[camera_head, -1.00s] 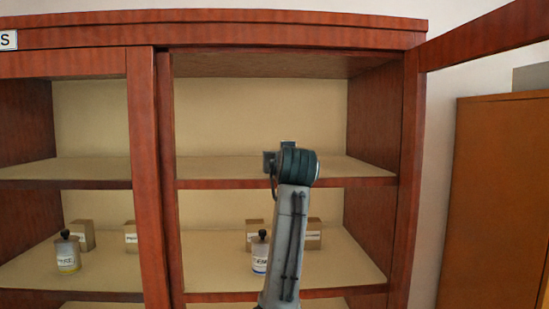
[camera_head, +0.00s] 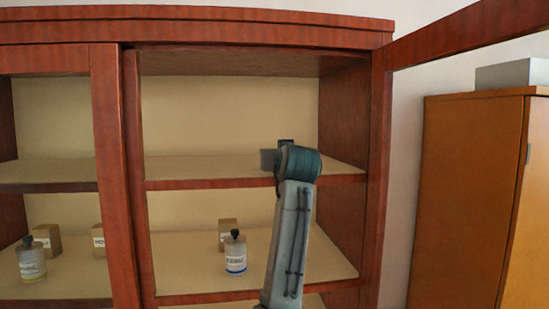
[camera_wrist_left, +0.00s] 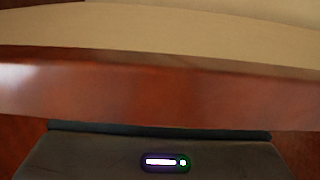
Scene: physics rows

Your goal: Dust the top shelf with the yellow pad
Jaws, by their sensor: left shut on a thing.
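The top shelf (camera_head: 230,168) of the open right-hand cabinet section is a bare beige board with a red-brown front edge. My left arm rises in front of it, and the left gripper (camera_head: 268,160) is at shelf height, small and partly hidden behind the wrist. In the left wrist view the dark gripper body (camera_wrist_left: 165,155) fills the bottom, with the shelf's front edge (camera_wrist_left: 160,85) close ahead. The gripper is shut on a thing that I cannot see. The yellow pad does not show in either view. My right gripper is not in view.
The shelf below holds a bottle (camera_head: 235,252) and a small box (camera_head: 228,230). An upright (camera_head: 110,170) divides off the left section, which holds another bottle (camera_head: 30,258) and boxes. An open door (camera_head: 460,35) juts out at upper right. An orange cabinet (camera_head: 465,190) stands further right.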

